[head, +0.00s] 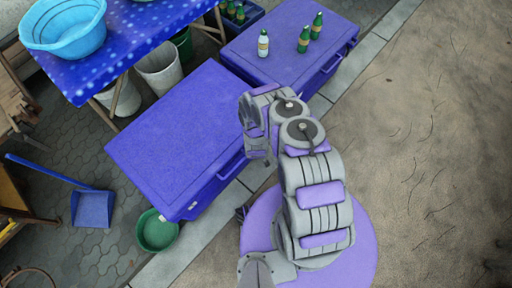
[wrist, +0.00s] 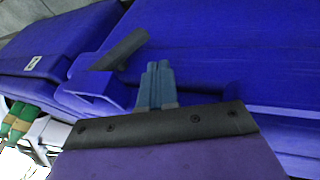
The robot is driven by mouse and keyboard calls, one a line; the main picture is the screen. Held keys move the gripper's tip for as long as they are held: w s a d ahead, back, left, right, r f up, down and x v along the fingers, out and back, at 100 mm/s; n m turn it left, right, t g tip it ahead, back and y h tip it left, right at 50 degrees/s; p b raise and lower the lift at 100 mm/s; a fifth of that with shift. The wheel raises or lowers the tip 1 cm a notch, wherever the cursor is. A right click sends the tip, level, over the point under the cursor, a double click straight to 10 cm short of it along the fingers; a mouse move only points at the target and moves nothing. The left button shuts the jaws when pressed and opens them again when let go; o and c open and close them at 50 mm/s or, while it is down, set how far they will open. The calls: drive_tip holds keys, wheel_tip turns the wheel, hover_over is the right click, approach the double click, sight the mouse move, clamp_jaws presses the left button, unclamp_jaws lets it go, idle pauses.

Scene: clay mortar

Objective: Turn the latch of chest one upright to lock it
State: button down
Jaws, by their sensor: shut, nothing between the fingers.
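A blue chest (head: 180,135) with its lid down stands left of my arm in the head view. A second blue chest (head: 285,45) with bottles on top stands behind it. No label shows which one is chest one. In the wrist view, a dark bar that looks like the latch (wrist: 121,49) sits tilted, sloping up to the right, on a blue chest front (wrist: 225,45). My gripper (wrist: 158,68) is shut and empty, its fingertips just right of the bar, with a small gap in the picture. In the head view, my arm hides the fingers and latch.
Bottles (head: 303,40) stand on the far chest. A table (head: 150,25) with a blue basin (head: 62,25) stands at upper left. A green bowl (head: 157,230) and a blue dustpan (head: 92,208) lie on the paving. Open sandy ground (head: 430,140) lies to the right.

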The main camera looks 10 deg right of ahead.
drive_tip(key=shift+w+d+f+b, duration=0.3)
drive_tip(key=shift+w+d+f, duration=0.2)
drive_tip(key=shift+f, duration=0.2)
drive_tip(key=shift+w+d+f+b, duration=0.25)
drive_tip(key=shift+w+d+f, duration=0.2)
drive_tip(key=shift+f, duration=0.2)
drive_tip(key=shift+w+d+f+b, duration=0.3)
drive_tip(key=shift+w+d+f, duration=0.2)
drive_tip(key=shift+f, duration=0.2)
